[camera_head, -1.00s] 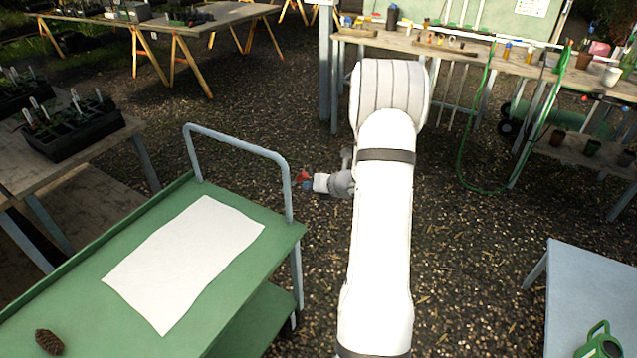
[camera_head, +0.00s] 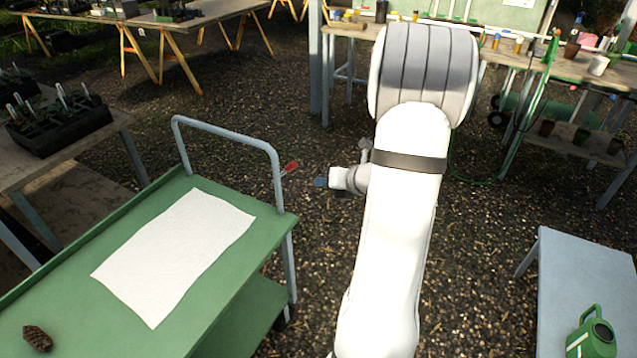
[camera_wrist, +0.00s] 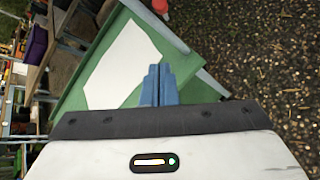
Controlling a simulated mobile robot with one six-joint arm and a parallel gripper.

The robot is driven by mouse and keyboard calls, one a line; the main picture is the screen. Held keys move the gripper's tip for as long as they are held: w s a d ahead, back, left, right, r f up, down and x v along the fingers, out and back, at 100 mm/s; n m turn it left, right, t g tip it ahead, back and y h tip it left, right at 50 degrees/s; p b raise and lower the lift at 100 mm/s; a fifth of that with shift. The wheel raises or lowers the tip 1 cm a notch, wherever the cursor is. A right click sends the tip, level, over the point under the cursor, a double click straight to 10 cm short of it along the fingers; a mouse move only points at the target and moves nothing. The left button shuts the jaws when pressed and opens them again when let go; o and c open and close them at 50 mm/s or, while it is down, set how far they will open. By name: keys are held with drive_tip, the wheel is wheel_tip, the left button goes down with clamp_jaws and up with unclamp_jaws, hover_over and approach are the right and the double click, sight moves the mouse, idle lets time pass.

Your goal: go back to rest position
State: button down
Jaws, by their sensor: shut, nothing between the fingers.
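My gripper (camera_head: 321,182) is to the right of the green cart's handle rail, with its blue fingertips pointing left. It is over the gravel and clear of the cart in the picture. In the wrist view my gripper (camera_wrist: 158,72) shows its two blue fingers together, with nothing between them. The green cart (camera_head: 80,262) carries a flat white sheet (camera_head: 175,255), and both also show beyond the fingers in the wrist view. My white arm hides part of the ground and the back bench.
A small red object (camera_head: 290,167) shows beside the handle rail (camera_head: 232,137). A pine cone (camera_head: 37,338) lies on the cart. A grey table (camera_head: 590,270) with a green watering can (camera_head: 592,335) is at the right. A potting bench (camera_head: 350,31) stands behind. Gravel lies between.

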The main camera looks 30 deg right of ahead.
idle(0.5)
drive_tip(key=s+a+r+n+g+y, duration=0.1)
drive_tip(key=s+a+r+n+g, duration=0.15)
drive_tip(key=a+n, duration=0.45)
drive_tip(key=s+a+r+n+g+y, duration=0.1)
drive_tip(key=s+a+r+n+g, duration=0.15)
drive_tip(key=a+n, duration=0.45)
drive_tip(key=s+a+r+n+g+y, duration=0.1)
drive_tip(key=s+a+r+n+g, duration=0.1)
drive_tip(key=s+a+n, duration=0.35)
drive_tip(key=s+a+r+n+g+h, duration=0.1)
drive_tip(key=s+a+r+n+h, duration=0.2)
drive_tip(key=n, duration=1.7)
drive_tip(key=s+h, duration=0.3)
drive_tip(key=s, duration=0.4)
drive_tip(key=shift+s+a+r+g+h, duration=0.2)
drive_tip(key=shift+a+g+h, duration=0.1)
drive_tip(key=shift+a, duration=0.05)
